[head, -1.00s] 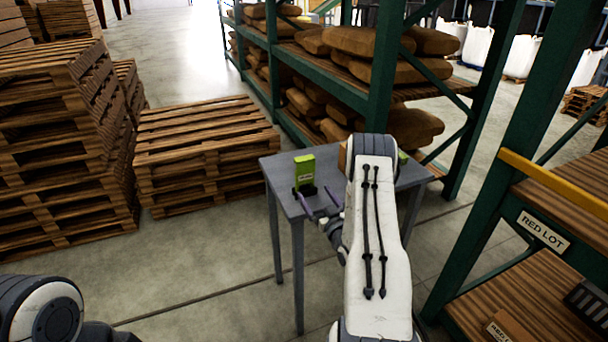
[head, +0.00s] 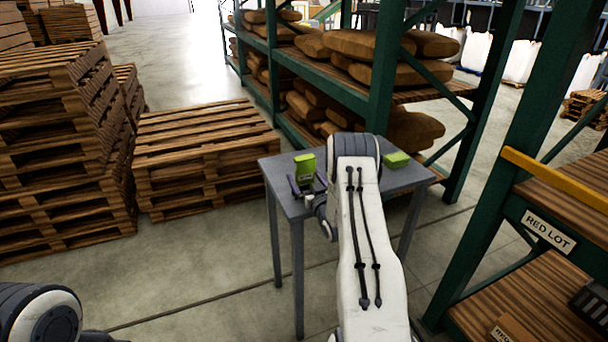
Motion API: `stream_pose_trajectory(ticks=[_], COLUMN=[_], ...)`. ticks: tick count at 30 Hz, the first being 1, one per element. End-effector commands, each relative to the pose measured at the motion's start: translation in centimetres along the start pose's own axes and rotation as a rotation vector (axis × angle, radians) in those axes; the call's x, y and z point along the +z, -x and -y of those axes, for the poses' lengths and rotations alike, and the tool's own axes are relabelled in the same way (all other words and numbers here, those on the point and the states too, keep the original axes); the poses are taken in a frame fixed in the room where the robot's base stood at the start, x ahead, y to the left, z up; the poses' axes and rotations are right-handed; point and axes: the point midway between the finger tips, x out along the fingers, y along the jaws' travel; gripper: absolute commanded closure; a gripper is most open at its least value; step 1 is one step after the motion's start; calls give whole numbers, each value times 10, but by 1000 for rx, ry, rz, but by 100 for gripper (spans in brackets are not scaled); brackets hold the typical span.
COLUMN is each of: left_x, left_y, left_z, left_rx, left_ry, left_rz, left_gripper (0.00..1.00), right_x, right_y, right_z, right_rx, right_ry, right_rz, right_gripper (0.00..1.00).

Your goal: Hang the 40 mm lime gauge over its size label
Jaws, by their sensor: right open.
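A lime block-like gauge (head: 304,164) stands upright at the left part of the small grey table (head: 376,200). Its marking is too small to read. My right gripper (head: 304,184) is open at the table's left side, its fingers just in front of the lower part of this gauge. I cannot tell whether the fingers touch it. A second lime piece (head: 397,158) lies at the table's right back, partly behind my right arm. No size label can be made out, and my arm hides the middle of the table. My left gripper is out of view; only part of my left arm shows.
Stacked wooden pallets (head: 205,145) stand left of the table. A green rack with brown sacks (head: 355,42) is close behind it. At the right stands another rack with a RED LOT sign (head: 545,230). Concrete floor is open in front of the table.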

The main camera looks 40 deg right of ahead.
Motion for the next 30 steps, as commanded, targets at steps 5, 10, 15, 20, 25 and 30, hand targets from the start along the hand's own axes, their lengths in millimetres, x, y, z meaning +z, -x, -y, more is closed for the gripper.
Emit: stream_pose_trajectory(ticks=[5, 10, 15, 20, 25, 30], left_x=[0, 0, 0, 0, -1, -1], left_y=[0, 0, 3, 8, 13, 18], left_z=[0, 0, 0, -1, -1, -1], left_rx=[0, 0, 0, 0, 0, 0], left_ry=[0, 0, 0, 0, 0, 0], left_rz=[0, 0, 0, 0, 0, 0], left_gripper=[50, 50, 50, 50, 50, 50], right_x=[0, 0, -4, -12, -21, -30], right_y=[0, 0, 0, -1, -1, -2], right_z=[0, 0, 0, 0, 0, 0], right_rx=[0, 0, 0, 0, 0, 0], right_ry=[0, 0, 1, 0, 0, 0], right_rz=[0, -1, -1, -1, -1, -1], right_gripper=[34, 69, 69, 70, 70, 70])
